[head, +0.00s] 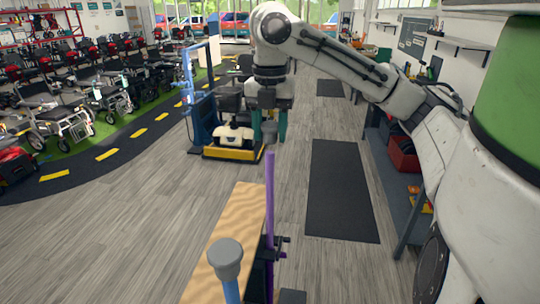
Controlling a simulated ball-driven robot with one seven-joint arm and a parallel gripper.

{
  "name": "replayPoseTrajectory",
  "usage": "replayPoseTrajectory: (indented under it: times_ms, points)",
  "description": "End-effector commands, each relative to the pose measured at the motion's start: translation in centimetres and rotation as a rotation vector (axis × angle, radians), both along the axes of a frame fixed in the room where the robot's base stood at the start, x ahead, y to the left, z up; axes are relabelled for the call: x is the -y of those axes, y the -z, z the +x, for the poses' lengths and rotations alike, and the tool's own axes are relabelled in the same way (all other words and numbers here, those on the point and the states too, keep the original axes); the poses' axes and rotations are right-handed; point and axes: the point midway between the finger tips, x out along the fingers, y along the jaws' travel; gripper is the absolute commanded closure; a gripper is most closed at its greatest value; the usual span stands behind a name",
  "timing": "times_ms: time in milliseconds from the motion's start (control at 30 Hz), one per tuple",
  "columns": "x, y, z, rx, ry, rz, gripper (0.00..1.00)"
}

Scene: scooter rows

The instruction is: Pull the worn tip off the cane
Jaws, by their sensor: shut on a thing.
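A purple cane (270,200) stands upright, held at the side of a wooden bench by a black clamp (265,262). My gripper (269,130), with teal fingers, points down above the cane's upper end. It is shut on a small grey tip (269,128). A small gap seems to show between the tip and the bare top of the purple cane. A second, light blue cane (232,291) with a wide grey tip (226,256) stands in the foreground, apart from my gripper.
The wooden bench top (245,215) runs beside the purple cane. A dark mat (340,190) lies to the right, near shelves with a red bin (403,153). Scooters and wheelchairs line the left.

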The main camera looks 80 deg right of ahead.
Motion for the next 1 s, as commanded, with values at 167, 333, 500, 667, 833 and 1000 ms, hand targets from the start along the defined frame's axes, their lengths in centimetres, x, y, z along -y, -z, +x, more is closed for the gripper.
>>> replayPoseTrajectory:
  times_ms: [167, 333, 500, 667, 833, 1000]
  points:
    - [0.0, -0.5, 0.0, 0.000, 0.000, -0.001, 1.00]
    - [0.1, -1.4, 0.0, 0.000, 0.001, -0.002, 1.00]
    - [0.0, -2.3, 0.0, 0.000, 0.001, -0.001, 1.00]
    - [0.0, -3.2, 0.0, 0.000, 0.000, -0.002, 1.00]
    - [0.1, -4.1, 0.0, 0.000, 0.001, -0.002, 1.00]
    - [0.0, -4.8, 0.0, 0.000, 0.000, -0.001, 1.00]
